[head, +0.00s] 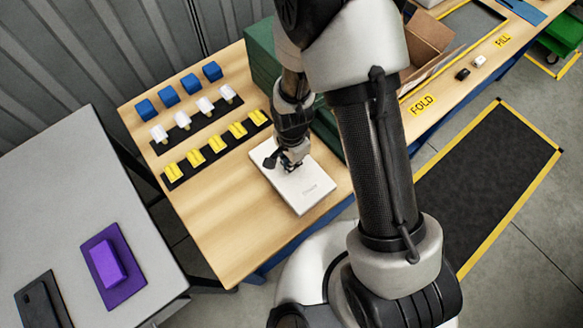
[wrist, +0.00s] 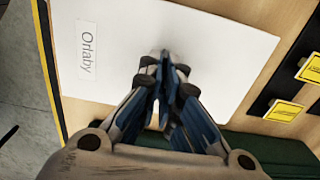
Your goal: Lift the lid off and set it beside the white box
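The white box (head: 311,186) lies at the front right of the wooden table, its flat top facing up with small print on it. In the wrist view the same white top (wrist: 225,50) carries a label reading "Orlaby". I cannot tell the lid's edge from the box body. My gripper (head: 290,166) points down over the far left part of the white top. In the wrist view my gripper (wrist: 165,72) has its fingertips drawn together at the middle of the picture. No held object shows between them, and I cannot tell whether they touch the top.
Rows of blue (head: 169,96), white (head: 183,119) and yellow (head: 195,158) items stand left of the box. Dark green crates (head: 263,58) are behind it. An open carton (head: 428,45) stands at the back right. A grey table (head: 75,185) holds a purple block (head: 107,262). Bare wood lies left of the box.

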